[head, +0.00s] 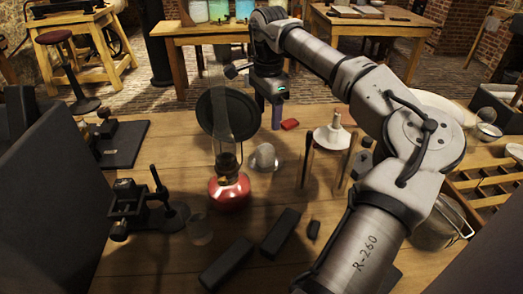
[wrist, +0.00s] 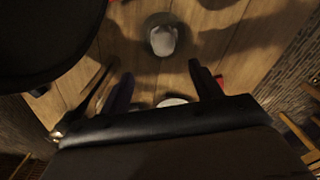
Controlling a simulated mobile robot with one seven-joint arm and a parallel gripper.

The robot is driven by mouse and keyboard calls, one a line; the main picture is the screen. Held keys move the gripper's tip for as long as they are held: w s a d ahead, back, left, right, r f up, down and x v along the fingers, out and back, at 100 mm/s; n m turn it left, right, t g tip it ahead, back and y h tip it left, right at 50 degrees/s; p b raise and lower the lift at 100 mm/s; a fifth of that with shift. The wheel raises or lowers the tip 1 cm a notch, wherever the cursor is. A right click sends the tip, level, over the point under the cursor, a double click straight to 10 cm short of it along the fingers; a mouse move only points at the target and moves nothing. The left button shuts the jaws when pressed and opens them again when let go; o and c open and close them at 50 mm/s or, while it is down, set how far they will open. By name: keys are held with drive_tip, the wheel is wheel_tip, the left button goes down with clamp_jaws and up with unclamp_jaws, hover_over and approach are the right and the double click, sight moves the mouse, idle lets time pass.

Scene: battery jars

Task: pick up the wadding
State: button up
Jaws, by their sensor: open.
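A rounded grey-white lump (head: 265,157), which looks like the wadding, sits on the wooden table with a pale dish-like rim around its foot. It also shows in the wrist view as a pale lump (wrist: 162,40) near the top centre. My gripper (head: 276,118) hangs above the table behind the lump, apart from it. In the wrist view my gripper's two dark fingers (wrist: 162,86) stand apart with nothing held between them. A pale shape low between the fingers is mostly hidden and I cannot tell what it is.
A red-based lamp (head: 229,192) with a tall glass chimney and a dark round disc (head: 226,112) stand left of the lump. A red block (head: 290,124) lies right of my gripper. A white funnel-like piece (head: 333,137) on a wooden stand is further right. Dark bars (head: 280,232) lie in front.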

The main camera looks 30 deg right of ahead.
hover_over(266, 148)
drive_tip(key=f, duration=0.7)
drive_tip(key=shift+s, duration=0.3)
drive_tip(key=shift+w+f+p, duration=0.2)
drive_tip(key=shift+f+p, duration=0.2)
drive_tip(key=shift+f, duration=0.95)
drive_tip(key=shift+w+f+p, duration=0.2)
drive_tip(key=shift+f+p, duration=0.2)
drive_tip(key=shift+f, duration=0.95)
drive_tip(key=c, duration=1)
